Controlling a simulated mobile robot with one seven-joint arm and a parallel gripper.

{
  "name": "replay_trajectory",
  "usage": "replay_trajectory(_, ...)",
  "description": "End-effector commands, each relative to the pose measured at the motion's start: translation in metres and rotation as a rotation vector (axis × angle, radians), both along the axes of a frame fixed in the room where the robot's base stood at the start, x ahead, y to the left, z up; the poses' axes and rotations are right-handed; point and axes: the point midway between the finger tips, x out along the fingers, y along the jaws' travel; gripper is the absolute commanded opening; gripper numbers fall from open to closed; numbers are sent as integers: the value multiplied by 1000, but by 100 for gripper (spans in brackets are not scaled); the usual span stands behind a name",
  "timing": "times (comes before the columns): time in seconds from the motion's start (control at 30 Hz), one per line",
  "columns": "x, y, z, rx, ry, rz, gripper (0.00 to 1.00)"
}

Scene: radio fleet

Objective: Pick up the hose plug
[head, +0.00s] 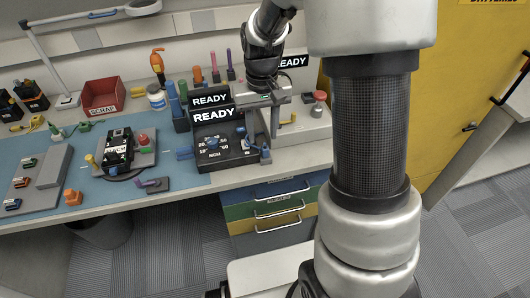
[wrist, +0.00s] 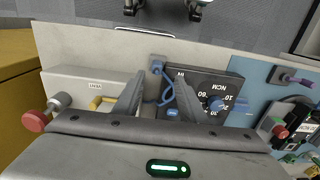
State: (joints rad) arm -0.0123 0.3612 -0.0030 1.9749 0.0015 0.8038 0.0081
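A small blue fitting (wrist: 157,62), which looks like the hose plug, sits at the edge of a dark dial box (wrist: 208,75). A thin blue hose (wrist: 168,90) curves from near it over the box. In the head view the blue fitting (head: 265,153) shows at the box's front right corner. My gripper (wrist: 159,92) is open and empty, pointing down. Its two fingers frame the hose in the wrist view, with the fitting beyond the tips. In the head view my gripper (head: 262,118) is above the box's right side. The exact gap to the fitting is unclear.
READY displays (head: 210,98) stand behind the dial box. Drawers (head: 268,210) are below the bench.

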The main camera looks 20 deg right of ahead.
Motion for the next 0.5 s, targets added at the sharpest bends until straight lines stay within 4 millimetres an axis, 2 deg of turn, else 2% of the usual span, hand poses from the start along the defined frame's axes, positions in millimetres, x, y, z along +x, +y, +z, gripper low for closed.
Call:
replay_trajectory(0.1,-4,-5,-21,0,6,-2,38)
replay_trajectory(0.23,-4,-7,-39,0,5,0,38)
replay_trajectory(0.5,-3,-6,-46,0,1,0,38)
